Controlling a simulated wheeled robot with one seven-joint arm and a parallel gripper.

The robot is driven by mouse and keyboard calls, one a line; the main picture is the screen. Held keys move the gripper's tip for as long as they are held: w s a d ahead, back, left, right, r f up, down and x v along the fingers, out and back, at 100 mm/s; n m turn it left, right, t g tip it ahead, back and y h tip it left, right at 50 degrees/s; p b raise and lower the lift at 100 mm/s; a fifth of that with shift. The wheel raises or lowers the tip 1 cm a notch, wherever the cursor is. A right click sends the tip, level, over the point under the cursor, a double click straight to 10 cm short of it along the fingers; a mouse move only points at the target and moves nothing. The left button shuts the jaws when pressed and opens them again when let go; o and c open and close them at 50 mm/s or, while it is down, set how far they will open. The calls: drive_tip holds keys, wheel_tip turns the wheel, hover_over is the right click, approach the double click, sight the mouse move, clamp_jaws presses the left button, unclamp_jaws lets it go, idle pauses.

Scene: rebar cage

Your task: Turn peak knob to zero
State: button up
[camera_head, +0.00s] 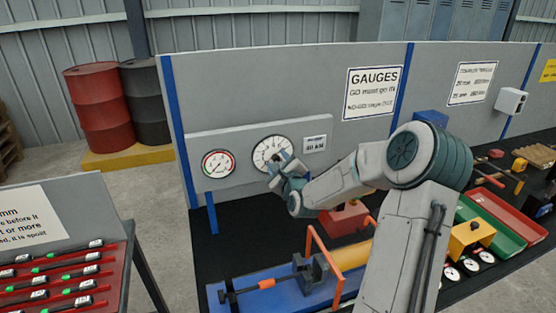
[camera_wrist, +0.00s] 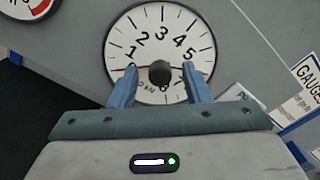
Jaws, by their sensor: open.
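The peak knob (camera_wrist: 159,72) is a dark round knob at the centre of a white dial gauge (camera_wrist: 160,28) with black numerals. A thin red pointer shows left of the knob, near the 1. My gripper (camera_wrist: 159,84) has its two blue fingers on either side of the knob, apart, with a visible gap to it on both sides. Whether the fingertips touch the dial face, I cannot tell. In the head view my gripper (camera_head: 279,168) is in front of the white dial (camera_head: 265,146) and hides its lower right part and the knob.
A smaller gauge with a coloured ring (camera_head: 218,163) is left of the dial on the same grey panel (camera_head: 190,145). A small label plate (camera_head: 314,144) is to its right. Below stand a blue bench fixture with an orange frame (camera_head: 322,262) and a red block (camera_head: 343,217).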

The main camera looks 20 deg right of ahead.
clamp_jaws()
drive_tip(key=shift+f+n+b, duration=0.1)
drive_tip(key=shift+n+b, duration=0.2)
drive_tip(key=shift+b, duration=0.15)
